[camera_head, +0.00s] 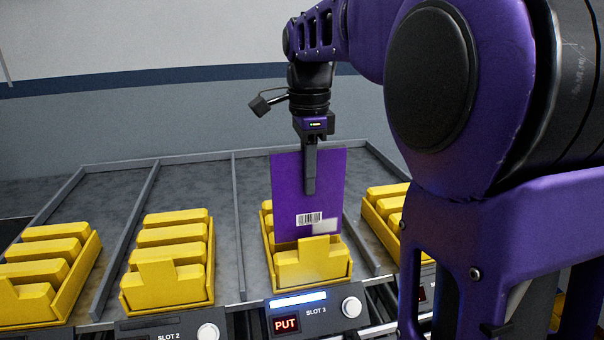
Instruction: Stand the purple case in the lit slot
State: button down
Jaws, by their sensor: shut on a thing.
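The purple case (284,190) is a flat upright panel with a barcode and a pale label near its lower edge. My gripper (310,188) points down and is shut on the upper part of the case; one finger shows against its front face. The case is over the yellow slotted holder (313,270) at slot 3. Its lower edge is hidden behind the holder's front piece, so I cannot tell whether it touches the bottom. The slot 3 panel (316,312) has a lit white bar and a red "PUT" display.
Similar yellow holders stand at slot 2 (167,285), at the far left (45,290), and to the right (384,207), partly hidden by my arm. Grey divider rails (124,240) separate the lanes. The grey lane surface behind the holders is clear.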

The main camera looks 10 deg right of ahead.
aim_at(308, 214)
jog(key=shift+f, duration=0.1)
dwell(0.6)
jog(key=shift+f+b, duration=2.65)
jog(key=shift+f, duration=1.5)
jog(key=shift+c, duration=1.8)
grip_release()
jog(key=shift+r, duration=0.1)
notch_tip(308, 214, up, 8)
jog(key=p, duration=0.7)
jog(key=shift+p, duration=0.35)
